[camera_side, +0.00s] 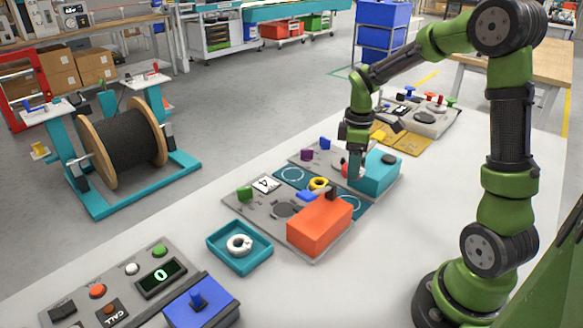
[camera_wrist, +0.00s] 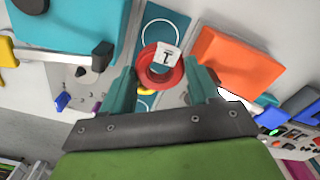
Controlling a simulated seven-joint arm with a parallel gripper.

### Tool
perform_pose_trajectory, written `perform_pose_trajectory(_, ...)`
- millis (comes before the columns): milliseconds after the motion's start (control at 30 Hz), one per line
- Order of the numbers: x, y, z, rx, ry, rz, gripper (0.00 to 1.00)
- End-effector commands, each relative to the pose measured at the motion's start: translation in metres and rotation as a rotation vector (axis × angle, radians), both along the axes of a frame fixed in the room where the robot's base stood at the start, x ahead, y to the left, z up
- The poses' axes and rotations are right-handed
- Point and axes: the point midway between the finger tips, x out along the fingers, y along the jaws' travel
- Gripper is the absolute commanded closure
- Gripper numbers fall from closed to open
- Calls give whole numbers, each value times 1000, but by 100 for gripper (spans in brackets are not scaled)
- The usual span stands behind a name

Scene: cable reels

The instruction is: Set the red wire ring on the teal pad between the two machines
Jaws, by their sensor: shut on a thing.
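The red wire ring (camera_wrist: 146,70) has a white tag with a black mark. My gripper (camera_wrist: 161,74) is shut on it, one finger at each side. In the side view my gripper (camera_side: 354,172) is low, beside the teal box, and mostly hides the ring. The teal pad (camera_side: 293,174) with ring outlines lies between two grey machines, one with an orange box (camera_side: 320,226) and one with a teal box (camera_side: 376,175). The pad (camera_wrist: 165,28) also shows beyond the ring in the wrist view. The ring appears above the pad; I cannot tell whether it touches.
A yellow ring (camera_side: 319,183) sits on or near the pad, partly hidden under the red ring in the wrist view. A white ring (camera_side: 239,244) lies in a teal tray (camera_side: 222,262). A control panel (camera_side: 130,285) and blue box (camera_side: 201,305) stand nearer. White table is clear at right.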

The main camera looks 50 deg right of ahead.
Motion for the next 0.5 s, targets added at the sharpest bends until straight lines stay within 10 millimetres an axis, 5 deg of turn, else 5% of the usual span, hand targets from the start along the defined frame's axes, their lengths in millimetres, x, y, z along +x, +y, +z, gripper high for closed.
perform_pose_trajectory(500, 0, 1, -69, 2, 3, 0, 75)
